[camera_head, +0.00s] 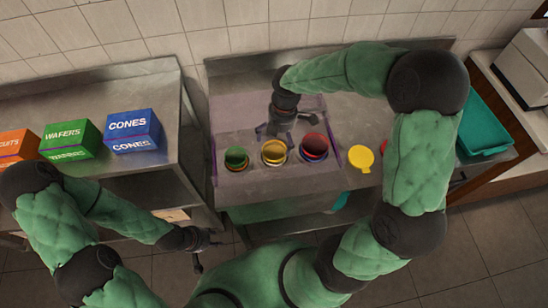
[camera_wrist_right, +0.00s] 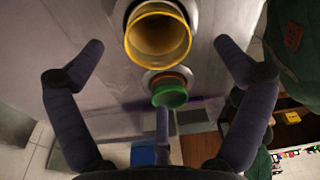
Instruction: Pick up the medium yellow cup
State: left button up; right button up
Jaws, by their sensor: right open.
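The medium yellow cup (camera_head: 273,158) stands upright on the metal counter between a green cup (camera_head: 236,159) and a red cup (camera_head: 314,148). In the right wrist view the yellow cup (camera_wrist_right: 158,60) is open-topped, with the green cup (camera_wrist_right: 170,95) below it in the picture. My right gripper (camera_head: 287,125) is just behind the yellow cup in the head view. Its fingers are spread and empty, with the cup showing between them and apart from them in the wrist view. My left gripper (camera_head: 208,250) hangs low in front of the counter, its fingers apart and empty.
A flat yellow round item (camera_head: 361,157) lies right of the cups, with a red item partly hidden by my right arm. A teal tray (camera_head: 485,125) is far right. Boxes of cones (camera_head: 132,131) and wafers (camera_head: 70,138) stand on the left counter.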

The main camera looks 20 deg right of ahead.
jog(key=b, duration=0.2)
send_over(275, 151)
jog(key=s+a, duration=0.1)
jog(key=s, duration=0.2)
jog(key=f, duration=0.7)
jog(key=shift+w+a+f, duration=0.15)
jog(key=shift+w+a, duration=0.05)
jog(key=shift+w, duration=0.05)
jog(key=c, duration=1)
